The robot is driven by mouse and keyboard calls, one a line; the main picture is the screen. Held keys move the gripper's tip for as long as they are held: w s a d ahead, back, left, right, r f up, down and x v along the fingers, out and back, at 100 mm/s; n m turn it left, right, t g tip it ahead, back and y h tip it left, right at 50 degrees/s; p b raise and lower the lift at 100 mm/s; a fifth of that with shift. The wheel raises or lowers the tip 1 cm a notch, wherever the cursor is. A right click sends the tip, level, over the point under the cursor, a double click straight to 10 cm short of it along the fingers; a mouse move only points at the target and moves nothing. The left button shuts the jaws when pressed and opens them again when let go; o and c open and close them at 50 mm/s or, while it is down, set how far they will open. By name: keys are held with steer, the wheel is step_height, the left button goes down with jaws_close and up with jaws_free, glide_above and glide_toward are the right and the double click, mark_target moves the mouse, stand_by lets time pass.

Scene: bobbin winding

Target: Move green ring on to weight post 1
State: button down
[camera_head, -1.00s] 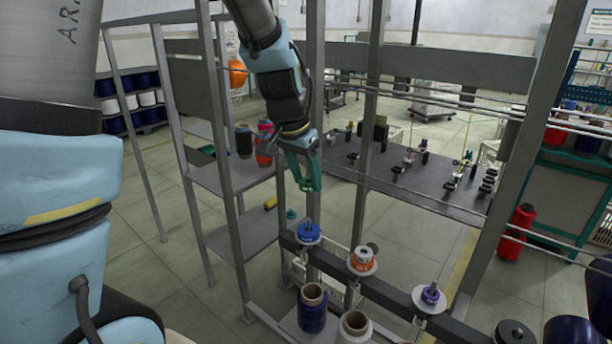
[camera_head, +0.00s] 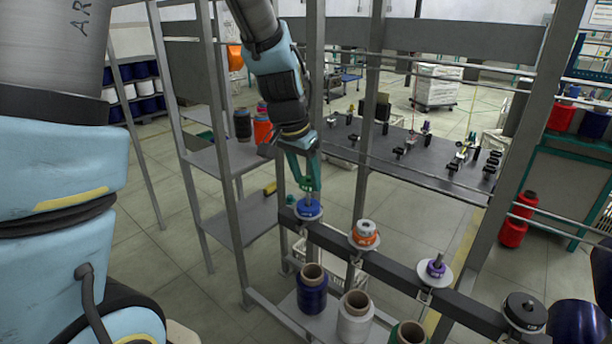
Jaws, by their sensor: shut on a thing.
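My gripper (camera_head: 309,187) is shut on the green ring (camera_head: 305,183), which shows as a small green patch between the teal fingers. It points down, directly over the leftmost post on the dark beam (camera_head: 335,243). That post carries a blue ring on a pale disc (camera_head: 309,209). The fingertips are at or just above the post's top; I cannot tell whether the green ring is around it. Further right along the beam are an orange ring (camera_head: 364,234) and a purple ring (camera_head: 436,267) on pale discs. No post number is readable.
Grey frame uprights (camera_head: 364,175) stand close to the arm. A grey table (camera_head: 410,165) with small fixtures lies behind. Thread cones, one blue (camera_head: 312,292) and one white (camera_head: 355,318), stand below the beam. A black disc (camera_head: 525,309) sits at the beam's right end.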

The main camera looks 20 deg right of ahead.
mark_target(305, 189)
steer(key=shift+f+b, duration=1.85)
steer(key=shift+f, duration=0.5)
steer(key=shift+c, duration=1)
jaws_free()
steer(key=shift+r, duration=0.15)
steer(key=b+v, duration=0.2)
steer(key=v, duration=0.9)
steer(key=s+a+f+n+y, duration=0.1)
steer(key=a+f+n, duration=0.4)
steer(key=a, duration=0.8)
steer(key=s+a+f+n+y, duration=0.1)
steer(key=a+f+n, duration=0.5)
steer(key=a, duration=0.7)
steer(key=shift+a+f+y, duration=0.3)
steer(key=shift+f+y, duration=0.1)
steer(key=shift+f, duration=0.25)
